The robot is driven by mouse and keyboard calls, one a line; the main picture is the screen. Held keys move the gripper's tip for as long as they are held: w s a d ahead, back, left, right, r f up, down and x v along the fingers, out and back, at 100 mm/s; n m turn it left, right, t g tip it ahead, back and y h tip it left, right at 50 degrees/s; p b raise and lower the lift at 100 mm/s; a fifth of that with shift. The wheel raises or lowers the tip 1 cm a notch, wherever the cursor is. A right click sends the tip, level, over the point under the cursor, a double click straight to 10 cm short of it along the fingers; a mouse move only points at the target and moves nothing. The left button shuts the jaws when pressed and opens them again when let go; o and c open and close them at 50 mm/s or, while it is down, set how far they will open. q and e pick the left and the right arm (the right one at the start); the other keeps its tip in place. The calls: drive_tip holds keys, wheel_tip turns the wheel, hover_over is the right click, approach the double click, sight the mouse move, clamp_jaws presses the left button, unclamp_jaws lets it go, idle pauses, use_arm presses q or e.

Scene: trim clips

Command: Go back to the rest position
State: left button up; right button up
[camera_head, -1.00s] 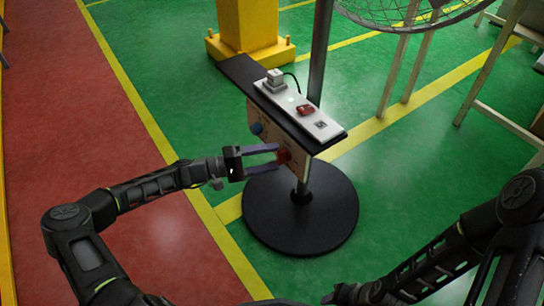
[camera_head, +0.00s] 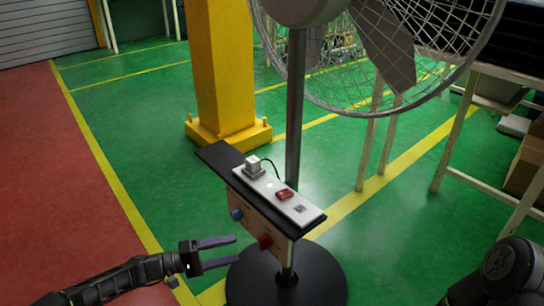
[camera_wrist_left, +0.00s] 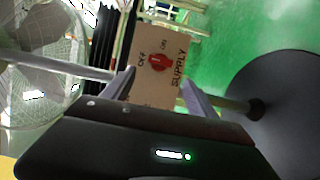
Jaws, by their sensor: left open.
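My left gripper (camera_head: 222,252) is open and empty, to the left of the wooden control panel (camera_head: 252,217) under the fan's shelf. The panel has a red knob (camera_head: 265,241) and a blue knob (camera_head: 237,214). In the left wrist view, the red knob (camera_wrist_left: 160,62) sits between the labels OFF and ON, above the word SUPPLY. The open left fingers (camera_wrist_left: 158,88) frame the panel from a gap, not touching the knob. My right gripper is out of view; only part of my right arm shows at the lower right.
A black shelf (camera_head: 215,157) carries a white power strip (camera_head: 290,204) with a plug and a red switch (camera_head: 284,194). A large fan (camera_head: 400,50) stands on a round black base (camera_head: 320,283). A yellow column (camera_head: 222,70) stands behind. Red floor at left is clear.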

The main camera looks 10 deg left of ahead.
use_arm(q)
drive_tip(key=s+d+f+m+g+y, duration=0.1)
drive_tip(key=s+d+f+g, duration=0.3)
drive_tip(key=d, duration=0.5)
drive_tip(key=s+d+f+m+g+y, duration=0.1)
drive_tip(key=s+d+f+g+y, duration=0.1)
drive_tip(key=s+d+f, duration=0.5)
drive_tip(key=s+d+f+m+g+y, duration=0.1)
drive_tip(key=s+d+f+g+y, duration=0.2)
drive_tip(key=s+f+y, duration=0.65)
drive_tip(key=s+a+r+t, duration=0.1)
drive_tip(key=s+a+t, duration=0.1)
drive_tip(key=s+a, duration=0.3)
wheel_tip(320, 180, up, 28)
drive_tip(key=s+d+m+p, duration=0.1)
drive_tip(key=s+d+p, duration=0.1)
drive_tip(key=p, duration=2.6)
drive_tip(key=shift+s+r+g+h, duration=0.25)
drive_tip(key=shift+s+g+h, duration=0.05)
drive_tip(key=shift+s+h, duration=0.15)
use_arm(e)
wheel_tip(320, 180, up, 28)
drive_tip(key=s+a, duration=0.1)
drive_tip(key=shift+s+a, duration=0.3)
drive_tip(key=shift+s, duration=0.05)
use_arm(q)
drive_tip(key=shift+w, duration=0.1)
